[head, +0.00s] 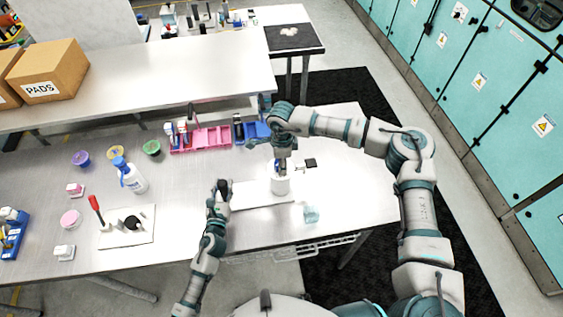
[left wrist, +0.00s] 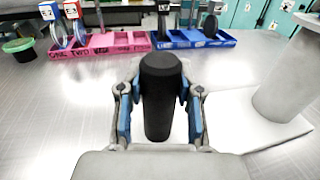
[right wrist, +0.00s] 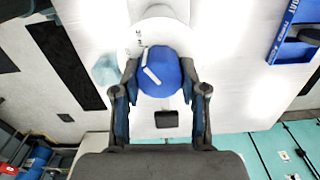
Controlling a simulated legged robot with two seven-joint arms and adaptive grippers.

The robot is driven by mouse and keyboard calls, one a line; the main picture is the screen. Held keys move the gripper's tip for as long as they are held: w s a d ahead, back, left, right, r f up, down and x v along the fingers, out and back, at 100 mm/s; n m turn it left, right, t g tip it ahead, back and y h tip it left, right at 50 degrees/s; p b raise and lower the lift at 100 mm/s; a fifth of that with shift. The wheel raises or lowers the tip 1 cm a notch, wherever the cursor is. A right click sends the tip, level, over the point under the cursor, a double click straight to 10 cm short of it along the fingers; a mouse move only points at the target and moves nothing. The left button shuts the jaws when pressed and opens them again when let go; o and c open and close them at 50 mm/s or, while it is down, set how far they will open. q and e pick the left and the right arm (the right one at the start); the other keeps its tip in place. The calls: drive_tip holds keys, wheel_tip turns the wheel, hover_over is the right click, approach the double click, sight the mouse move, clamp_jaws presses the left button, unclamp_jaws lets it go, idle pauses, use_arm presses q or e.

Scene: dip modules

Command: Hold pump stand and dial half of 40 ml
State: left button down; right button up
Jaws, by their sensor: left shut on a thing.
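The pump stand is a white slab (head: 262,197) with a white cylinder (head: 281,186) at its right part and an upright black post at its left end. My left gripper (head: 221,191) is shut on the black post (left wrist: 160,95), with one finger on each side. The blue dial (right wrist: 160,72), with a white mark on it, sits on top of the white cylinder. My right gripper (right wrist: 160,80) is above the cylinder, pointing down, its open fingers on either side of the dial. Contact with the dial cannot be made out. In the head view this gripper (head: 283,162) largely hides the dial.
A pale translucent container (head: 311,214) and a small black item (head: 310,163) lie near the stand. Pink trays (head: 205,139) and a blue tray (head: 252,132) stand behind. A wash bottle (head: 131,176) and several coloured tubs are to the left.

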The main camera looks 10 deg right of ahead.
drive_tip(key=shift+c, duration=0.9)
use_arm(q)
drive_tip(key=shift+d, duration=0.1)
use_arm(e)
drive_tip(key=shift+m, duration=0.3)
drive_tip(key=m, duration=0.3)
drive_tip(key=shift+m, duration=0.3)
drive_tip(key=m, duration=0.3)
drive_tip(key=shift+s+m, duration=0.1)
drive_tip(key=shift+m, duration=0.2)
drive_tip(key=m, duration=0.4)
drive_tip(key=shift+a+m, duration=0.15)
drive_tip(key=shift+m, duration=1.75)
